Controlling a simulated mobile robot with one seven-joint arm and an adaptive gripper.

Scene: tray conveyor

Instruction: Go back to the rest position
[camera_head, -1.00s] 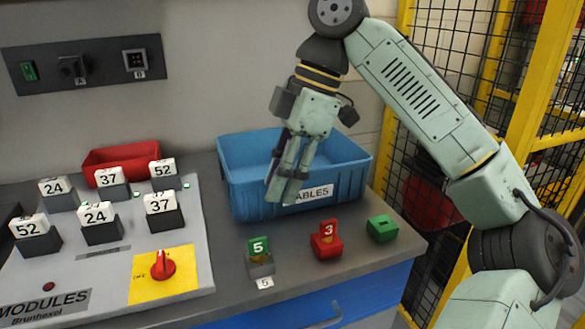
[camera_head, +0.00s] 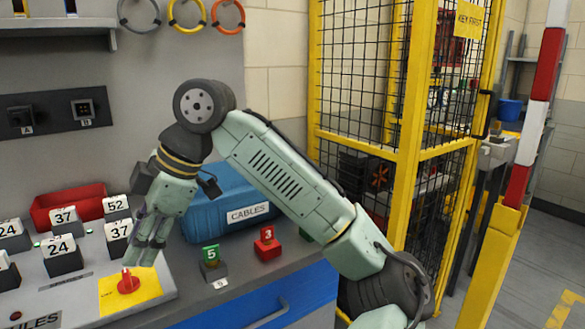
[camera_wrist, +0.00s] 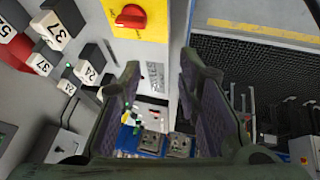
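My gripper (camera_head: 142,260) hangs at the end of my raised, bent arm, in front of the work counter. In the head view its fingers overlap the yellow panel (camera_head: 148,284) close to the red rotary knob (camera_head: 128,284). In the wrist view my gripper (camera_wrist: 158,85) has its two dark fingers apart with nothing held between them. The red knob (camera_wrist: 131,17) and the yellow panel (camera_wrist: 152,28) show beyond the fingers, apart from them.
The blue CABLES bin (camera_head: 215,225) stands behind the forearm. A red bin (camera_head: 45,215) and numbered modules (camera_head: 62,254) are at left. A red block (camera_head: 267,248) and a green-topped block (camera_head: 212,263) sit on the counter. A yellow mesh fence (camera_head: 410,100) stands at right.

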